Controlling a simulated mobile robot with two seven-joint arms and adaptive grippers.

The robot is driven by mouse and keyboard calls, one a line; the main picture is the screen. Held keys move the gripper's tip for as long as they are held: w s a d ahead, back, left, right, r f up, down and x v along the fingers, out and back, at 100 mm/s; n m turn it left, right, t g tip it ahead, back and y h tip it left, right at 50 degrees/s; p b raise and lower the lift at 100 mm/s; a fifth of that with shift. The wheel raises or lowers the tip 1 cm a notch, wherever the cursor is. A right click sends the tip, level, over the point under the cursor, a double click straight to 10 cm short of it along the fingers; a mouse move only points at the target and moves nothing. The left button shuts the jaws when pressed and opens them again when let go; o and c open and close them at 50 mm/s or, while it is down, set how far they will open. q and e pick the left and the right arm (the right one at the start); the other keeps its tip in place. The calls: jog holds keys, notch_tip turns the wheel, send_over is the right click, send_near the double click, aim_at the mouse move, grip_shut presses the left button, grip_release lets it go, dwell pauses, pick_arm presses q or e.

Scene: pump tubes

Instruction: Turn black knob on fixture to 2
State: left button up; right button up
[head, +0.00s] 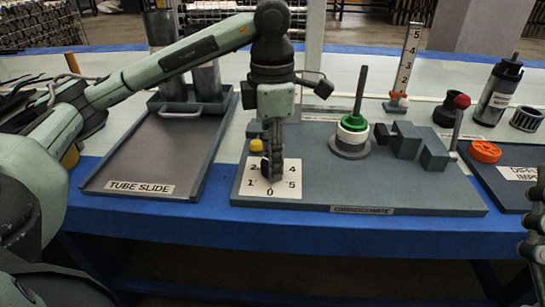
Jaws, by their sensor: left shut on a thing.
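The fixture is a grey-blue board (400,199) on the table. At its left end is a white dial plate (290,192) with printed numbers; 0, 1, 2, 4 and 5 can be read around its edge. The black knob is at the middle of this plate, mostly hidden by my left gripper (272,172). That gripper points straight down from above and is shut on the knob. Where the knob points cannot be made out. Dark parts of my right arm show at the right picture edge; its fingertips cannot be made out.
Just left of the gripper is a yellow button (256,146). Right of it stand a green and white ring stack (352,136) with an upright rod, and grey blocks (404,140). A red-topped lever (460,112) stands farther right. The tube slide tray (150,155) lies left.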

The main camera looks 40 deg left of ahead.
pick_arm(q)
jog(key=o, duration=1.2)
jog(key=shift+c, duration=0.2)
notch_tip(320, 180, up, 12)
jog(key=shift+s, duration=0.1)
dwell(0.5)
